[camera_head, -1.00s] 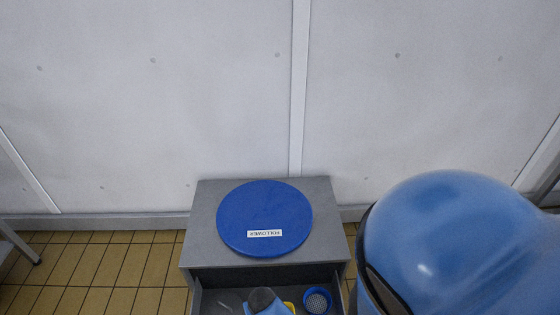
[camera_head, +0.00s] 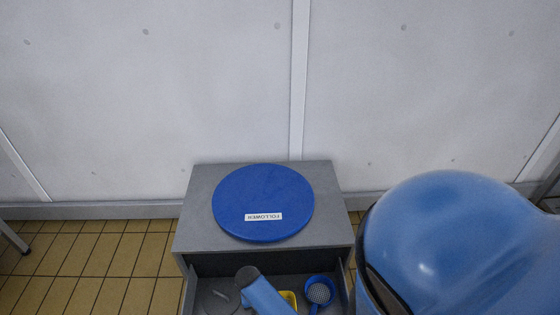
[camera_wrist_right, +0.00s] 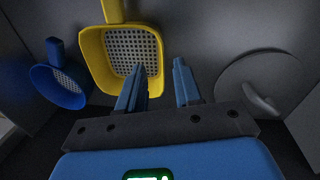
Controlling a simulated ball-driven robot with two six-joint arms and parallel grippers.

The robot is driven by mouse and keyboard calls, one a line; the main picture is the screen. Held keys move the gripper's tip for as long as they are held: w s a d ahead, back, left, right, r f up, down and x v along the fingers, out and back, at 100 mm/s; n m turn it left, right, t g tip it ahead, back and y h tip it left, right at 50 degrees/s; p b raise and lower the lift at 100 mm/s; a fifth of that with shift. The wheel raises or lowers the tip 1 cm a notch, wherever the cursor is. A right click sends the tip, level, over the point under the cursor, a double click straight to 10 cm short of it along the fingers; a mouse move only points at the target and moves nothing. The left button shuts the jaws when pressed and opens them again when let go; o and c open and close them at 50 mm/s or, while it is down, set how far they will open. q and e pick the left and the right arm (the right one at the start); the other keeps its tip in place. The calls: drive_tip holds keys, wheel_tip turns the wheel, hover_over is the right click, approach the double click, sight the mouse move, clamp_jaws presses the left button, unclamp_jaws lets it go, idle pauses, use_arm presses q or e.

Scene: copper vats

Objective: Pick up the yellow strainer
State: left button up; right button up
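The yellow strainer (camera_wrist_right: 122,45) has a squarish bowl with a perforated bottom and a handle pointing up in the right wrist view. In the head view only a small yellow part (camera_head: 289,297) shows beside my blue arm, inside the open drawer (camera_head: 206,282). My left gripper is not in view.
A blue round strainer (camera_head: 319,291) lies right of the yellow one in the drawer. A grey disc (camera_head: 220,297) lies at the drawer's left. A blue disc labelled FOLLOWER (camera_head: 262,198) lies on the grey cabinet top (camera_head: 200,195). A pale wall (camera_head: 150,100) stands behind.

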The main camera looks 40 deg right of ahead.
drive_tip(key=shift+s+d+f+b, duration=0.1)
drive_tip(key=shift+d+f+b, duration=0.05)
drive_tip(key=shift+f+b, duration=1.05)
drive_tip(key=shift+s+d+f+b, duration=0.15)
drive_tip(key=shift+f+b, duration=0.6)
drive_tip(key=shift+f, duration=0.7)
drive_tip(key=shift+w, duration=0.1)
drive_tip(key=shift+r, duration=0.1)
clamp_jaws()
